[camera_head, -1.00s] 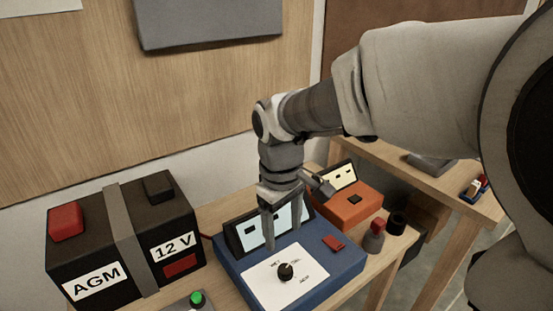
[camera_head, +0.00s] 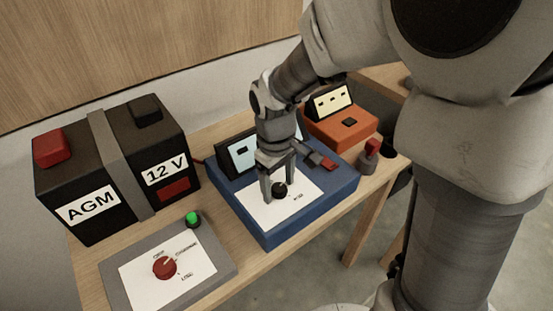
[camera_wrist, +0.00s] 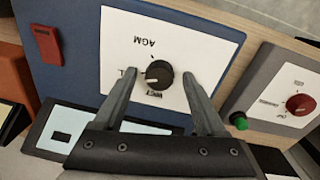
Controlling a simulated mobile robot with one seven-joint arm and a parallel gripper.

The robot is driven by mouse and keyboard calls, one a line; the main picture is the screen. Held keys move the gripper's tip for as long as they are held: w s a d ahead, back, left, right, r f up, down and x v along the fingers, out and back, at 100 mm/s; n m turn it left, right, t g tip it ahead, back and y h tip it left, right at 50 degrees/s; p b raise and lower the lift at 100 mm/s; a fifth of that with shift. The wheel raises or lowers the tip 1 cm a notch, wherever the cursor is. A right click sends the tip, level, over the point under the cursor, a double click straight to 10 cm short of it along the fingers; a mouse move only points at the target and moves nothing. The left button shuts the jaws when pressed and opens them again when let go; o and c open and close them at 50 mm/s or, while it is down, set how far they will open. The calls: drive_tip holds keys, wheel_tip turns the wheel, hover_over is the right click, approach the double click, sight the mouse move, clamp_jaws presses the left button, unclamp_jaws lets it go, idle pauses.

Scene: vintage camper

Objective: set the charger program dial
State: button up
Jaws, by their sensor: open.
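The blue charger (camera_head: 312,205) stands on the wooden bench with a white label plate (camera_head: 262,216). Its black program dial (camera_head: 280,189) sits on that plate. In the wrist view the dial (camera_wrist: 159,75) shows a white pointer mark, with "AGM" printed on the plate beyond it and other lettering partly hidden. My gripper (camera_head: 277,194) is open and points down over the plate. Its fingers (camera_wrist: 160,90) stand on either side of the dial, apart from it in the wrist view; their exact height above the plate is unclear. The charger's display (camera_head: 242,154) is partly behind my gripper.
A black AGM battery (camera_head: 115,165) stands left. A grey panel (camera_head: 125,290) with a red knob (camera_head: 165,267) and green button (camera_head: 193,218) lies in front. An orange unit (camera_head: 342,129) and a red-topped post (camera_head: 369,155) are to the right. A red switch (camera_wrist: 46,43) sits on the charger.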

clamp_jaws()
drive_tip(key=shift+m, duration=0.3)
drive_tip(key=m+p, duration=0.1)
drive_tip(key=m, duration=0.5)
drive_tip(key=shift+w+r, duration=0.1)
drive_tip(key=m+p, duration=0.1)
drive_tip(key=m, duration=0.6)
drive_tip(key=shift+g, duration=0.3)
drive_tip(key=shift+m, duration=0.3)
unclamp_jaws()
idle(0.3)
